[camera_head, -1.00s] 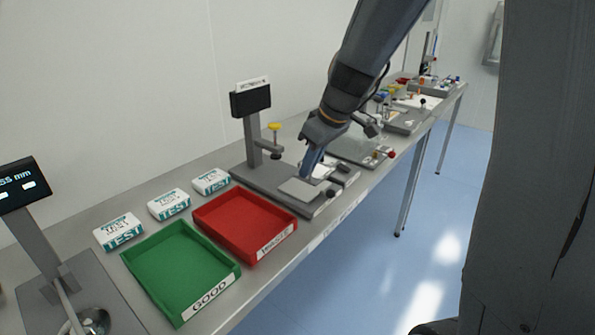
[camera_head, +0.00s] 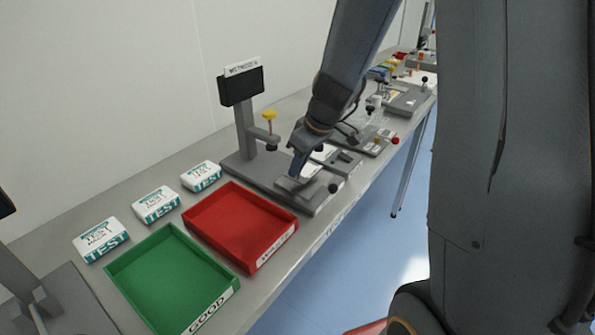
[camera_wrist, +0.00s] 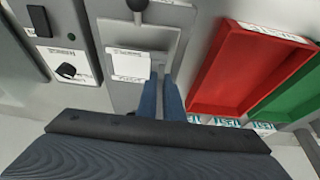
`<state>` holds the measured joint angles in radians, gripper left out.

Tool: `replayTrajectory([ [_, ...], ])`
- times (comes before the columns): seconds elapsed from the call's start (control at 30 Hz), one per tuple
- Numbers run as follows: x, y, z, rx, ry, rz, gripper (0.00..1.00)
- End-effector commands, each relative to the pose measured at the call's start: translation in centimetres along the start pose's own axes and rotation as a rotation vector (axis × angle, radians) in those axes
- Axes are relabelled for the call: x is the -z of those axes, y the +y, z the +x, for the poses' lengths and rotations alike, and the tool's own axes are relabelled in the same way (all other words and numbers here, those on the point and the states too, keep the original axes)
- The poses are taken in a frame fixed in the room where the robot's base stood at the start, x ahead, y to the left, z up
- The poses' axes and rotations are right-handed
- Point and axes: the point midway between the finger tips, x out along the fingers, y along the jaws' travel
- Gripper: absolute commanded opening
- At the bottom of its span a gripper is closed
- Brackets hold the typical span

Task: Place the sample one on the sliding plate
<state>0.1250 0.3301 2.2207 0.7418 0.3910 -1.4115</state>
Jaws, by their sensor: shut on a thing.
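My gripper (camera_head: 296,175) points down, with its fingertips at the light grey plate (camera_head: 287,186) of the device under the yellow-knobbed post. I take this plate for the sliding plate; it also shows in the wrist view (camera_wrist: 167,36). In the wrist view my blue fingers (camera_wrist: 160,82) are close together with a narrow gap.
A red tray (camera_head: 284,257) and a green tray (camera_head: 217,303) stand left of the device. Several white TEST packs (camera_head: 155,205) lie behind them. A black display (camera_head: 241,86) and a yellow knob (camera_head: 269,115) rise behind my gripper. A black knob (camera_head: 333,188) is in front.

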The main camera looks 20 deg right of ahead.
Motion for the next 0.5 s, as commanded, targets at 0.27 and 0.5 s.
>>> replayTrajectory([
  [0.27, -0.7, 0.0, 1.8, -0.001, 0.0, 0.0, 0.0],
  [0.5, -0.7, 0.0, 1.9, -0.001, 0.001, 0.0, 0.0],
])
